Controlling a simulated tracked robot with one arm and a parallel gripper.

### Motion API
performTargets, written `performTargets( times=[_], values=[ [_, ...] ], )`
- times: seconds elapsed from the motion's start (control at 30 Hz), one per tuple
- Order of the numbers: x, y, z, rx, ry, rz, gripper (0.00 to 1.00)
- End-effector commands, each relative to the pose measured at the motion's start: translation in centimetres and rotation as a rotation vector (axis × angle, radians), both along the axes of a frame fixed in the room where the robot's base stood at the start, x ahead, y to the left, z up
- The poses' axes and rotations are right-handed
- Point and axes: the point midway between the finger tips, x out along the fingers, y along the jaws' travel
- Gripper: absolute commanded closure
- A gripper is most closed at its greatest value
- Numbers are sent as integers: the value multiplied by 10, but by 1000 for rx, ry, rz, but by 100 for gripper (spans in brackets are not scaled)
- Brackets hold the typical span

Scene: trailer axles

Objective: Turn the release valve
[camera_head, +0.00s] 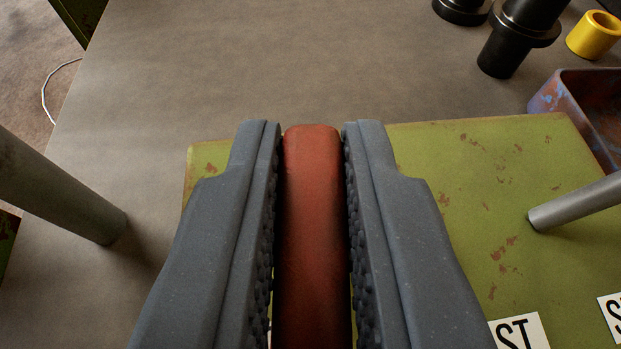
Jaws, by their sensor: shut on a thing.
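My gripper (312,150) fills the lower middle of the view. Its two grey fingers with studded inner pads are shut on a red handle (312,200), the release valve's by its look. The handle runs lengthwise between the fingers, and its rounded far end is about level with the fingertips. The rest of the valve is hidden below the fingers and the lower edge of the picture. A green, rust-flecked panel (490,190) lies beneath the gripper and handle. White labels with black letters, one reading "ST" (520,332), sit on it at the lower right.
A grey pole (60,195) stands at the left, and a grey rod (580,203) reaches in from the right. Black cylindrical parts (512,45), a yellow ring (592,36) and a rusty bin (580,95) are at the upper right. The grey surface (250,60) beyond the fingertips is clear.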

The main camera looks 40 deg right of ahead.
Motion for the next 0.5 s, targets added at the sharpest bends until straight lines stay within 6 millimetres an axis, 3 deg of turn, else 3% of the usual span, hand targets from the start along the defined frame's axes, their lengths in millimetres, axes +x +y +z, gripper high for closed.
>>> performTargets(
  times=[0.5],
  values=[
    [-1, 0, 0, 0, -1, 74, 100]
  ],
)
